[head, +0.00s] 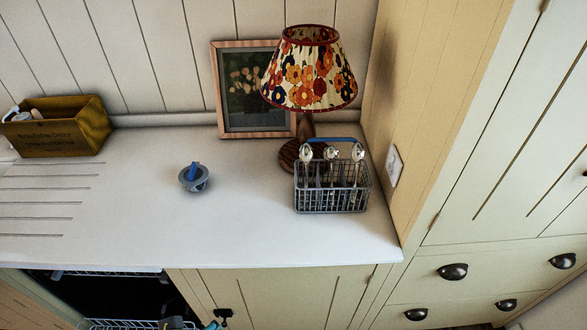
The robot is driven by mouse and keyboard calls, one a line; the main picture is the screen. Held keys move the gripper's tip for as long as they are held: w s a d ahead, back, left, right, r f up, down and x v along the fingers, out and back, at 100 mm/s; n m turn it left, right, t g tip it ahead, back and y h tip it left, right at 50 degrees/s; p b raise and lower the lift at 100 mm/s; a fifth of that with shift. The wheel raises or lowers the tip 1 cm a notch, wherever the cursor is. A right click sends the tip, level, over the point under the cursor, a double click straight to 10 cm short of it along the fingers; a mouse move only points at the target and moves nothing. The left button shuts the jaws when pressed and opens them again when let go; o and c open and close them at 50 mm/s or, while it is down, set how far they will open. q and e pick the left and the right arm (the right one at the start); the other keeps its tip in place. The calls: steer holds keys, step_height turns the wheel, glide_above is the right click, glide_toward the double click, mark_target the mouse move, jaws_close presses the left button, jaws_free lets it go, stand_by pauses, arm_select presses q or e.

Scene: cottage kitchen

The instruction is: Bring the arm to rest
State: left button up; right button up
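A small black and teal part (220,316) shows at the bottom edge, in front of the lower cabinet. It is cut off by the frame, and I cannot tell what it is. On the white worktop (110,225) stands a grey wire basket (331,189) with a blue handle, holding several pieces of silver cutlery upright. A small round grey item with a blue part on top (194,177) sits apart to its left.
A lamp with a flowered shade (310,72) stands behind the basket, beside a framed picture (250,90). A wooden box (58,127) is at the far left. Below the worktop is a dark open appliance with wire racks (105,290). A tall cupboard (500,140) closes off the right.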

arm_select(q)
step_height(320, 180, down, 28)
steer(key=s+f+g+b, duration=0.1)
steer(key=s+b, duration=0.1)
steer(key=b, duration=0.3)
steer(key=s+a+f+b, duration=0.1)
steer(key=s+f+b, duration=0.1)
steer(key=s+f, duration=0.5)
steer(key=s+a+f+g+b, duration=0.1)
steer(key=s+f+b, duration=0.1)
steer(key=s+f, duration=0.5)
step_height(320, 180, down, 4)
steer(key=shift+s+a+r+b, duration=0.2)
steer(key=shift+s+a+b, duration=0.1)
steer(key=shift+s, duration=0.1)
